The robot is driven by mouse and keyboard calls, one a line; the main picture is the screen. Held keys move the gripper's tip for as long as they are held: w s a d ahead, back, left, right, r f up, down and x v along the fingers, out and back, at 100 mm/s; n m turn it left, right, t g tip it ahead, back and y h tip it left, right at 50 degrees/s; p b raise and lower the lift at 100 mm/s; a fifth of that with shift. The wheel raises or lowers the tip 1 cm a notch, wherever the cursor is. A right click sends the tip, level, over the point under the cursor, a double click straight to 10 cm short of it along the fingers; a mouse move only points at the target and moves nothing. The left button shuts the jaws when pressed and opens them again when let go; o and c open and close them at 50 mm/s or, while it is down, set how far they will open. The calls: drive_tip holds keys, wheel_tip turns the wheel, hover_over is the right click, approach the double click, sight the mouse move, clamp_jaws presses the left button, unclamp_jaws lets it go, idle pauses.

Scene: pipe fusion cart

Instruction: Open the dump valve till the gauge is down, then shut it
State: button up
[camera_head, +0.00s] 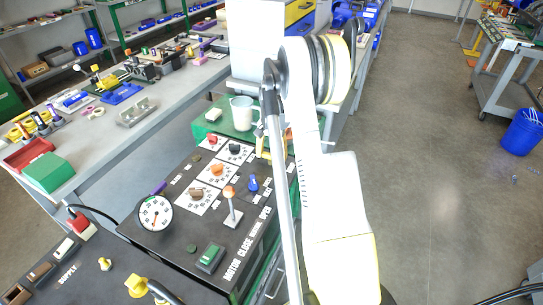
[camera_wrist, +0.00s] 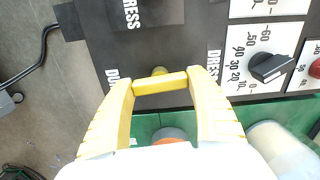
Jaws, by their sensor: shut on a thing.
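The dump valve's yellow bar handle (camera_wrist: 160,84) lies crosswise on the dark panel, over a small brass-coloured stem. The label by it is partly covered, with only "DU" readable. My gripper (camera_wrist: 160,86) has its two yellow fingers on the ends of the handle and is shut on it. In the head view my gripper (camera_head: 263,145) is at the panel's far right edge, mostly hidden by my arm. The round white gauge (camera_head: 155,213) stands at the panel's left side; its dark needle shows, but the reading is too small to be sure of.
A black knob (camera_wrist: 271,68) on a white scale and a red knob (camera_wrist: 316,67) are to the right in the wrist view. An orange-topped lever (camera_head: 231,205), a blue knob (camera_head: 253,184) and a green switch (camera_head: 210,257) are on the panel. A white jug (camera_head: 243,112) stands behind.

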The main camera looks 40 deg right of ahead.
sight(271, 155)
idle(0.4)
drive_tip(key=o, duration=1.2)
wheel_tip(271, 155, up, 12)
drive_tip(key=shift+r, duration=0.1)
